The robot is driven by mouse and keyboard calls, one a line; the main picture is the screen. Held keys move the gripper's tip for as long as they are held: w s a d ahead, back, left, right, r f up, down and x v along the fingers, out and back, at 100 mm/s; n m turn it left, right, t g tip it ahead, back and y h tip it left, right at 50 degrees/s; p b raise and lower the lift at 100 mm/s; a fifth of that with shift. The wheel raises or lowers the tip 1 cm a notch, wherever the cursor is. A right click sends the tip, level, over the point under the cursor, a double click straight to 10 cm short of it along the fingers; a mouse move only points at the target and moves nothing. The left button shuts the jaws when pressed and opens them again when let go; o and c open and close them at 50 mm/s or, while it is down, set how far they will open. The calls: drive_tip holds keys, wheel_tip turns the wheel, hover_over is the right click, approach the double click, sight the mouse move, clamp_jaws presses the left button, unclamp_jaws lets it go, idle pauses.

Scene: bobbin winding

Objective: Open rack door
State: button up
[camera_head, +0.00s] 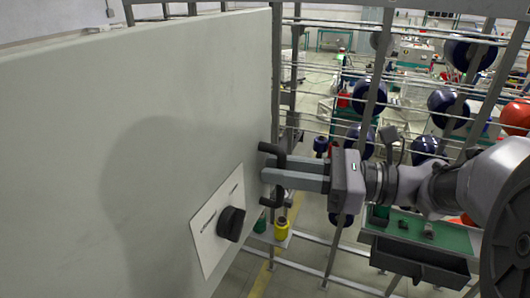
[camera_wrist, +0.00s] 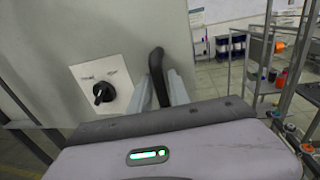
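The rack door (camera_head: 120,130) is a large pale grey panel filling the left of the head view; it also shows in the wrist view (camera_wrist: 70,35). A black bar handle (camera_head: 274,196) stands out near its right edge, and it shows in the wrist view (camera_wrist: 158,72). My gripper (camera_head: 282,174) reaches it from the right, with its grey fingers on either side of the bar. The fingers look closed on the handle, whose middle is partly hidden by them. A black rotary knob (camera_head: 231,223) on a white plate (camera_head: 208,222) sits left of and below the handle.
Behind the door edge is a metal frame (camera_head: 278,70) with rods and several dark blue spools (camera_head: 448,103). A yellow bobbin (camera_head: 281,228) stands on a small shelf below my gripper. A green-topped bench (camera_head: 450,236) stands at lower right.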

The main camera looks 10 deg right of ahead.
drive_tip(key=p+v, duration=0.3)
drive_tip(key=v, duration=1.4)
drive_tip(key=shift+d, duration=0.2)
